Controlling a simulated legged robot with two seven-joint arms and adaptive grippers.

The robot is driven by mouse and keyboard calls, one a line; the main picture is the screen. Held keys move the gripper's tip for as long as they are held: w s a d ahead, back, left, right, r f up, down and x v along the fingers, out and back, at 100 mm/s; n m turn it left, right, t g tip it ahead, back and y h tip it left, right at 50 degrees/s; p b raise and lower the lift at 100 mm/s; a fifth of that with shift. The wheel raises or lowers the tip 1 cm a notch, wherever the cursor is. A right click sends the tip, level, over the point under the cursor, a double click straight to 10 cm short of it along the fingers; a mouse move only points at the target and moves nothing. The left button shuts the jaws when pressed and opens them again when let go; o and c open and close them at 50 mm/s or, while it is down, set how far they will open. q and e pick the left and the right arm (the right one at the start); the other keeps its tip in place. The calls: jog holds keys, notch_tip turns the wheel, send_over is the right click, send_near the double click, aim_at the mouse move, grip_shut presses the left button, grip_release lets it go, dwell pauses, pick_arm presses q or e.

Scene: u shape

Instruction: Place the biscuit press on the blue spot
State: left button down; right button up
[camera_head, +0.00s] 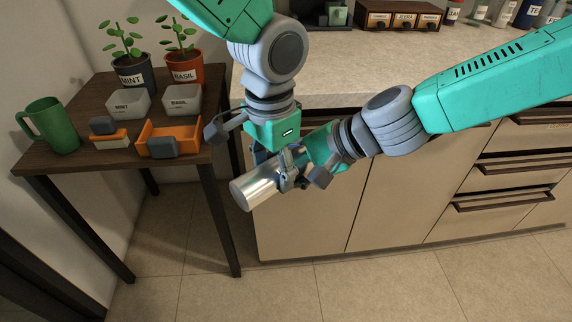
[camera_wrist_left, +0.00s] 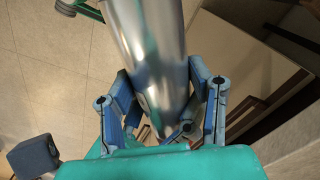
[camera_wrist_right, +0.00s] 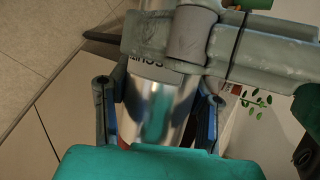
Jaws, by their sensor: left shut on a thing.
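The biscuit press (camera_head: 258,187), a shiny silver cylinder, is held in the air in front of the cabinet, lying tilted. My left gripper (camera_head: 270,152) reaches down from above and is shut on it; the press runs between its fingers in the left wrist view (camera_wrist_left: 155,60). My right gripper (camera_head: 292,172) comes from the right at the same cylinder. In the right wrist view its fingers stand apart on both sides of the press (camera_wrist_right: 158,108), seemingly open around it. The grippers partly hide the press. I see no blue spot.
A dark side table (camera_head: 70,158) at left bears a green mug (camera_head: 55,125), mint and basil pots, grey boxes and an orange tray (camera_head: 160,137). A pale counter (camera_head: 390,68) with drawers stands behind. A wooden tea box (camera_head: 398,17) and jars sit on it; its front part is clear.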

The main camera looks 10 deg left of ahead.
grip_shut()
pick_arm(q)
jog(key=c, duration=0.7)
grip_release()
